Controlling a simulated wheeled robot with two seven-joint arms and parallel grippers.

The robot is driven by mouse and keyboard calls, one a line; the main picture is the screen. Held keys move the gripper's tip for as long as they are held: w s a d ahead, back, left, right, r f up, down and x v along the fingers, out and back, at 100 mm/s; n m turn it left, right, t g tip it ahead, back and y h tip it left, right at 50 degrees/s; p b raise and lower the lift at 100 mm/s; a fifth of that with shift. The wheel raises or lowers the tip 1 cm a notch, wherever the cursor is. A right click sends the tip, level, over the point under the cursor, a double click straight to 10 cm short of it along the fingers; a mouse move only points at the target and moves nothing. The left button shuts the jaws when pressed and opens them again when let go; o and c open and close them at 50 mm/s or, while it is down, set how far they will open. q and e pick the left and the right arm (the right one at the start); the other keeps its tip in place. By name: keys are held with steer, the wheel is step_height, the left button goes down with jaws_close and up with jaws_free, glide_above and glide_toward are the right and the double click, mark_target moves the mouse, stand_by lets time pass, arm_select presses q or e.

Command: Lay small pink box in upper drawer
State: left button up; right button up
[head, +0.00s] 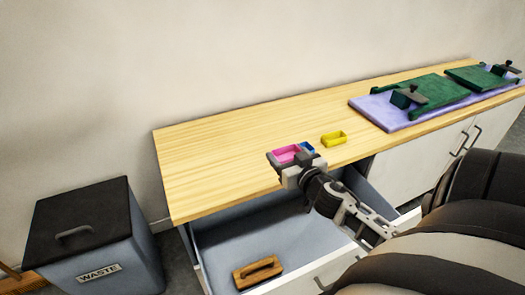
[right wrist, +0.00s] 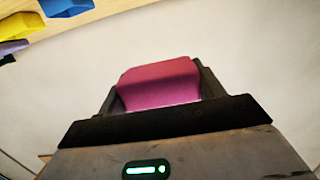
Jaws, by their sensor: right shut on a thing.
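The small pink box (head: 286,153) is between the jaws of my right gripper (head: 289,160), near the front edge of the wooden worktop. In the right wrist view the pink box (right wrist: 158,83) sits between the two dark fingers, which are shut on it. In the head view I cannot tell how high it is above the worktop. An open drawer (head: 225,245) sticks out below the worktop, and its floor shows. My arm covers part of the drawer's right side. My left gripper is not in view.
A blue box (head: 308,146) and a yellow box (head: 334,138) stand on the worktop (head: 215,150) just right of my gripper. A wooden block with a handle (head: 258,272) lies in the drawer. A purple mat (head: 375,108) bears green items. A waste bin (head: 95,240) stands left.

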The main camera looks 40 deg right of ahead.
steer(key=w+d+f+b, duration=0.1)
steer(key=w+f, duration=0.2)
steer(key=w, duration=0.4)
steer(key=b, duration=0.3)
glide_above(262, 165)
steer(key=s, duration=0.2)
step_height(262, 165, down, 4)
steer(key=shift+a+f, duration=0.1)
steer(key=shift+f, duration=0.1)
steer(key=shift+w+f+b, duration=0.4)
steer(key=shift+w+b, duration=0.05)
steer(key=shift+b, duration=0.05)
steer(key=f+b, duration=0.1)
steer(key=w+f+b, duration=0.1)
steer(key=f+b, duration=0.1)
steer(key=shift+f, duration=0.5)
steer(key=shift+r, duration=0.15)
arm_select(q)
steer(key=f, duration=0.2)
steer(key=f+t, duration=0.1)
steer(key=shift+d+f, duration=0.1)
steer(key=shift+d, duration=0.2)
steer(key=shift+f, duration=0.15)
